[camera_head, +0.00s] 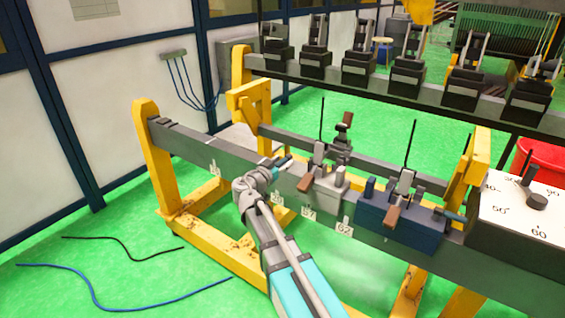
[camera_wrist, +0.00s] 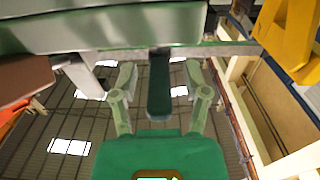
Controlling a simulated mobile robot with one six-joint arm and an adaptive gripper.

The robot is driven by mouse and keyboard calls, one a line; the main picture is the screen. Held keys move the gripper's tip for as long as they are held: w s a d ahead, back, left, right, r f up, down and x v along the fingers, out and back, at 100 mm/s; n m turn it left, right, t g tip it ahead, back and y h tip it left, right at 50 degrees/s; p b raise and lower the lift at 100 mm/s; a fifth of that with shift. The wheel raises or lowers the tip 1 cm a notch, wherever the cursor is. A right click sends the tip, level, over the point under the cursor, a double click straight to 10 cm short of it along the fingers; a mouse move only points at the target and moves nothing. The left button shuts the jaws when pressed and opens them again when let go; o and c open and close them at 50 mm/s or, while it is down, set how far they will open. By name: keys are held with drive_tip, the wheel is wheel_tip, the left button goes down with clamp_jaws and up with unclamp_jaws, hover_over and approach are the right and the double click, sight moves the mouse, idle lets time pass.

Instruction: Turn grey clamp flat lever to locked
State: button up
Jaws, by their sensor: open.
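The grey clamp (camera_head: 325,194) sits on the long grey beam, with a brown-ended handle (camera_head: 305,183) on its front. My gripper (camera_head: 277,166) is at the clamp's left end, partly hidden by my own wrist. In the wrist view my gripper (camera_wrist: 160,73) is open, with one finger on each side of a dark flat bar (camera_wrist: 158,98), which looks like the flat lever. A gap shows on both sides of the bar. The pale body above it (camera_wrist: 150,28) looks like the clamp's underside. The lever's setting cannot be told.
A blue clamp (camera_head: 400,220) with its own brown handle stands to the right on the beam (camera_head: 185,140). A dial board (camera_head: 520,210) is at far right. Several black clamps line the rear rail (camera_head: 380,82). Yellow supports (camera_head: 155,160) hold the beam; cables lie on the green floor.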

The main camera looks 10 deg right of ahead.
drive_tip(key=shift+w+d, duration=0.1)
clamp_jaws()
idle(0.3)
drive_tip(key=shift+w+d+g, duration=0.1)
drive_tip(key=shift+d+g, duration=0.1)
drive_tip(key=shift+g, duration=0.1)
